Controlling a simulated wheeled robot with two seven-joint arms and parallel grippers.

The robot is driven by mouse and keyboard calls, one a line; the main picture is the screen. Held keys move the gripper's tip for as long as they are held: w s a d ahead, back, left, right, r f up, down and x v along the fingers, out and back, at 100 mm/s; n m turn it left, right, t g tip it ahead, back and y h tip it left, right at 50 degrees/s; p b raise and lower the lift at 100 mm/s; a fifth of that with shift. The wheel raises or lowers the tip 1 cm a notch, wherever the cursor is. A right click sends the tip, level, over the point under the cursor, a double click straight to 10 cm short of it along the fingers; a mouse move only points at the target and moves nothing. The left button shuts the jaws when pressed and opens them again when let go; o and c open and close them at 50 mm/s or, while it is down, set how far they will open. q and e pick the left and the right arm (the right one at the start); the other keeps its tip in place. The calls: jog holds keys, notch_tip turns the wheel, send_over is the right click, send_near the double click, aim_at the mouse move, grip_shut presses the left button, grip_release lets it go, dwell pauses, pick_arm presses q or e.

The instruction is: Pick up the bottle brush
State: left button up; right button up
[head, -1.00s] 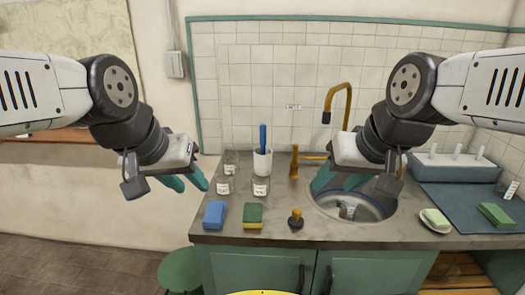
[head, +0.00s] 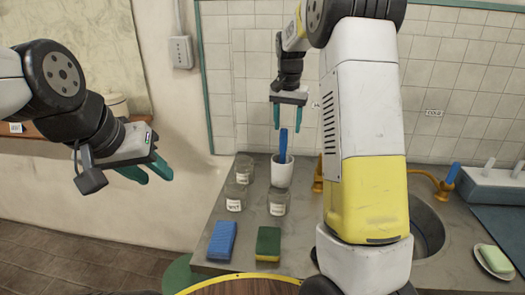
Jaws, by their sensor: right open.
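The bottle brush shows as a blue handle (head: 283,143) standing upright out of a white cup (head: 281,175) on the counter. Its lower end is hidden inside the cup. My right gripper (head: 290,117) points down with its teal fingers apart, just above or behind the handle's top; the exact depth is hard to tell. Nothing is between its fingers. My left gripper (head: 148,170) is off to the left of the counter, in front of the wall, with its teal fingers apart and empty.
Glass jars (head: 234,198) stand around the cup's left and front. A blue sponge (head: 221,240) and a green-yellow sponge (head: 268,243) lie on the front counter (head: 205,210). My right arm covers much of the sink (head: 430,230) and tap. A soap dish (head: 493,262) is at right.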

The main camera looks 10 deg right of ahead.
aim_at(283, 143)
jog(key=shift+w+a+f, duration=0.15)
jog(key=shift+w+f, duration=0.15)
jog(key=shift+w, duration=0.35)
jog(key=shift+w+f, duration=0.2)
jog(key=shift+f, duration=0.1)
jog(key=f, duration=0.7)
jog(key=shift+w+a+f, duration=0.1)
jog(key=shift+w+f, duration=0.05)
jog(key=shift+w, duration=0.25)
grip_shut()
